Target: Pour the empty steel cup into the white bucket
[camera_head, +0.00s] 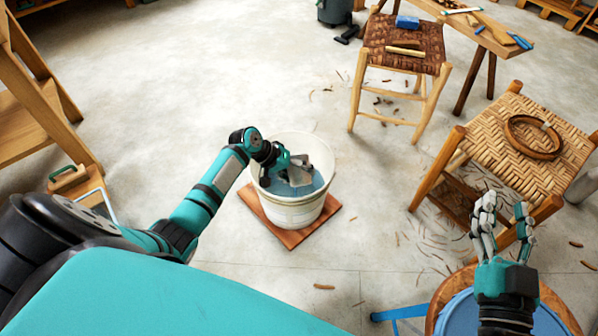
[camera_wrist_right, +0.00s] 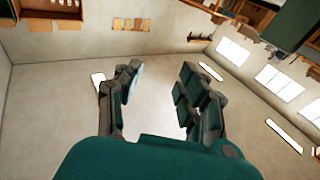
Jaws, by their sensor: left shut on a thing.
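The white bucket (camera_head: 290,212) stands upright on a reddish-brown square board on the floor, with bluish water inside. My left gripper (camera_head: 290,168) reaches in over the bucket's mouth from the left. It is shut on the steel cup (camera_head: 299,176), a grey metal shape at the bucket's opening, above or at the water. The cup looks tilted; its inside and the contact with the fingers are partly hidden. My right gripper (camera_head: 503,225) is at the lower right with its fingers pointing up and apart, empty. It also shows open in the right wrist view (camera_wrist_right: 155,85).
A woven seat (camera_head: 520,135) with a coiled strip is at right. A brown woven stool (camera_head: 405,45) and a workbench (camera_head: 490,30) stand behind. A blue round top (camera_head: 465,312) lies under my right gripper. Wooden shelving (camera_head: 35,110) is at left. Floor around the bucket is mostly clear.

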